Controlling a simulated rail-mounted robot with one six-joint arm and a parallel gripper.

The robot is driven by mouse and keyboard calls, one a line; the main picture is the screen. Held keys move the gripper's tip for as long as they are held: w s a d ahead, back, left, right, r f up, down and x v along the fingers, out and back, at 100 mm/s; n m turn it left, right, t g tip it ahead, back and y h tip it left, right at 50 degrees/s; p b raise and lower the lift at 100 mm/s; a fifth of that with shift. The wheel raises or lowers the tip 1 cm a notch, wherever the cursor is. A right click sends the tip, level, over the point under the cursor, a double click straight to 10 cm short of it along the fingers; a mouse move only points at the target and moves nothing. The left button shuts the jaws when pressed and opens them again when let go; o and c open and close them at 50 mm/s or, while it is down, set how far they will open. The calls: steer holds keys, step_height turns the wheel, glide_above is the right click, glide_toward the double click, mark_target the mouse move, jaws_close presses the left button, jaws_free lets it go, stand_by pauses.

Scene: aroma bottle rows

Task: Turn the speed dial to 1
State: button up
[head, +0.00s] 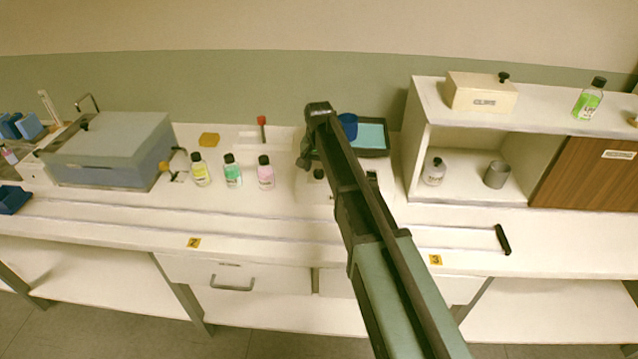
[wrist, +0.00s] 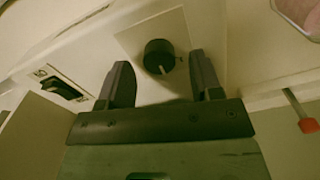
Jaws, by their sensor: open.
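The speed dial (wrist: 160,56) is a round black knob on a pale square plate on the front of a white device. A light pointer mark on it points down in the wrist view, and I can read no numbers around it. My gripper (wrist: 160,62) is open, with one dark finger on each side of the dial and clear gaps to it. I cannot tell how far the fingertips are from the panel. In the head view the dial (head: 319,174) shows small beside my arm, which hides much of the device.
A black rocker switch (wrist: 62,86) is on the same panel. Yellow (head: 200,170), green (head: 232,172) and pink (head: 265,174) bottles stand left of the device. A red-tipped tool (head: 262,122) is behind them. A shelf unit (head: 420,120) stands right.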

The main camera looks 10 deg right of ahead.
steer(key=shift+f, duration=0.7)
steer(key=shift+r, duration=0.15)
steer(key=c, duration=0.9)
steer(key=shift+n, duration=0.3)
steer(key=n, duration=0.4)
steer(key=shift+a+n, duration=0.1)
steer(key=shift+n, duration=2.1)
